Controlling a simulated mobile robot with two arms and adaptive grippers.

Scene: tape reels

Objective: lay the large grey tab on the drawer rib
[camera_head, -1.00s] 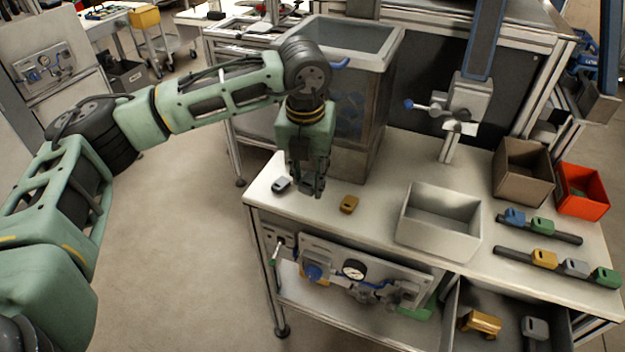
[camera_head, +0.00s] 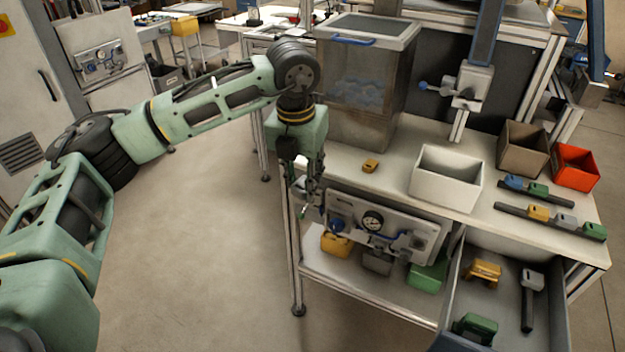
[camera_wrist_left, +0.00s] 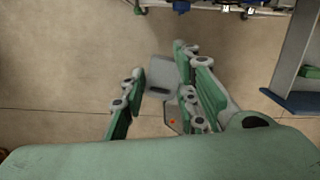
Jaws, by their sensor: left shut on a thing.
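My left gripper (camera_head: 308,198) hangs at the left front corner of the workbench, with its fingers in front of the edge. In the left wrist view the gripper (camera_wrist_left: 163,98) is shut on a grey tab (camera_wrist_left: 160,76) with a dark slot. Floor shows beneath it. The held tab is hard to make out in the head view. The open drawer (camera_head: 447,300) is at the lower right. In it lies a dark rib (camera_head: 527,312) with a grey tab (camera_head: 532,280) at its far end. My right gripper is not in view.
A yellow piece (camera_head: 483,272) and a green one (camera_head: 475,328) are in the drawer. The gauge panel (camera_head: 400,228) stands between gripper and drawer. A light box (camera_head: 445,180) and dark rails with tabs (camera_head: 550,220) are on the benchtop.

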